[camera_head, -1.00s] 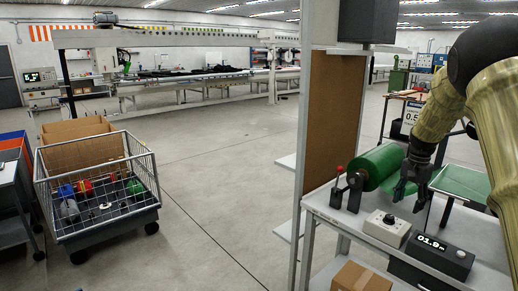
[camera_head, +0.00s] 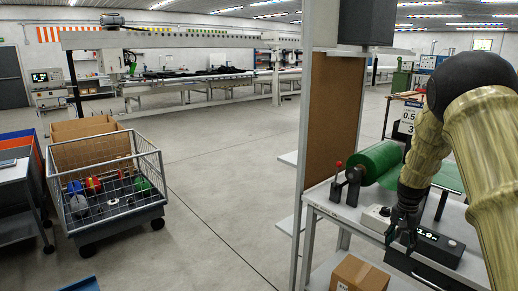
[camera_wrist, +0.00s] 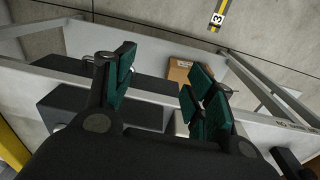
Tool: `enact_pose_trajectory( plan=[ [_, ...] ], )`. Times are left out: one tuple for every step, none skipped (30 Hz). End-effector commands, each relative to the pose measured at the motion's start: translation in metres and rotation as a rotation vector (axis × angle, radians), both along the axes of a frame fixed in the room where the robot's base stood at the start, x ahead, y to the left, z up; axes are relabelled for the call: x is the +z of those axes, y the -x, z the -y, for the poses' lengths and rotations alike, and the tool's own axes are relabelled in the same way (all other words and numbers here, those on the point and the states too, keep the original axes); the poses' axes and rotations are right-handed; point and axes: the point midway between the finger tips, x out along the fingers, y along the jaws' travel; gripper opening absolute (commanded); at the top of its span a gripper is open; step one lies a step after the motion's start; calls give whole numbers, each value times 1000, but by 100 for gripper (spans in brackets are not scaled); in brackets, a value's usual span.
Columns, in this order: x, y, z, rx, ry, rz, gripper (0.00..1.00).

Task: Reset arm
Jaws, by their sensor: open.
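My gripper (camera_head: 401,234) hangs at the right of the head view, pointing down in front of the black box with a lit display (camera_head: 440,240). It partly hides that box and the control box with a dial (camera_head: 377,213). In the wrist view, my gripper (camera_wrist: 158,82) shows two green-padded fingers spread wide apart with nothing between them. My arm reaches in from the right edge, bent at the elbow. Whether the fingers touch the box cannot be told.
A green roll (camera_head: 378,160) with a red-knobbed lever (camera_head: 338,173) sits on the bench (camera_head: 325,203). A cardboard box (camera_head: 358,273) lies below. A brown panel (camera_head: 331,118) stands left of the bench. A wire cart (camera_head: 112,205) stands at left. The floor between is clear.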

Motion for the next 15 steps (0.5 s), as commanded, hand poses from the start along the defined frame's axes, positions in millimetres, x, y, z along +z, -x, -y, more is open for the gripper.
enact_pose_trajectory(
  plan=[
    [-24,10,-8,23,4,-13,55],
    [-37,16,-13,39,8,-16,55],
    [-56,25,-19,62,14,-19,55],
    [-72,33,-24,81,18,-23,55],
    [-86,41,-29,101,22,-24,55],
    [-105,53,-36,127,26,-28,55],
    [-119,62,-41,148,30,-30,55],
    [-132,71,-47,168,33,-32,55],
    [-150,84,-54,197,38,-35,55],
    [-163,94,-60,219,41,-37,55],
    [-175,105,-66,240,44,-39,55],
    [-191,120,-74,270,45,-42,55],
    [-203,132,-80,291,46,-44,55],
    [-214,144,-86,313,47,-46,55],
    [-228,161,-94,343,48,-48,55]
  ],
)
